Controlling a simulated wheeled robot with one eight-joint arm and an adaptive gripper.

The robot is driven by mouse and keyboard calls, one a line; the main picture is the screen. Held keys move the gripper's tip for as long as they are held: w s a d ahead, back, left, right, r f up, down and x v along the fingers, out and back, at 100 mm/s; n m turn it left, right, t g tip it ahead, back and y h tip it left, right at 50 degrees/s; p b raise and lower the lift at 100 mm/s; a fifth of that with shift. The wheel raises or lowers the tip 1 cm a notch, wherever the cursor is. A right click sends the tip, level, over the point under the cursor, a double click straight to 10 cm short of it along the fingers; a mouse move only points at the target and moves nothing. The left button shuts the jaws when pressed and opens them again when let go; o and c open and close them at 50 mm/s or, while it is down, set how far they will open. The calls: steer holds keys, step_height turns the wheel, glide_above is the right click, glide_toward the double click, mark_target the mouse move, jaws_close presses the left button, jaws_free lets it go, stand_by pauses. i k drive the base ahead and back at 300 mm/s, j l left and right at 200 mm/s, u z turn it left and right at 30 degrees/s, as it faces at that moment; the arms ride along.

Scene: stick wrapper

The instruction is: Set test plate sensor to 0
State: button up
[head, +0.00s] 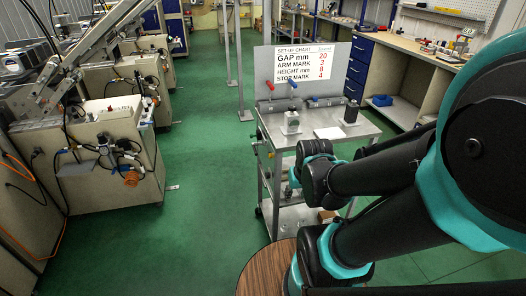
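A metal cart (277,139) stands ahead of me, with a set-up chart (299,73) upright at its back. The chart lists gap, arm mark, height and stop mark, with red figures beside them. On the cart top are a pale block with a dark top (292,122), a flat white plate (328,133) and a black cylinder (351,112). I cannot tell which of these is the test plate sensor. My dark and teal arm reaches in from the right, its wrist end in front of the cart's near edge. No gripper fingers can be made out.
A red-handled part (270,87) and a blue-handled part (293,86) stand before the chart. A round wooden top (262,272) is at the bottom. Machines (104,150) line the left; a workbench (412,51) runs along the right. Green floor (205,190) between is clear.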

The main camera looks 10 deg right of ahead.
mark_target(259, 135)
steer(key=i+j, duration=0.1)
steer(key=j, duration=0.3)
steer(key=i+j+u, duration=0.1)
steer(key=j, duration=0.3)
steer(key=i+j, duration=0.1)
steer(key=j, duration=0.3)
steer(key=u, duration=0.05)
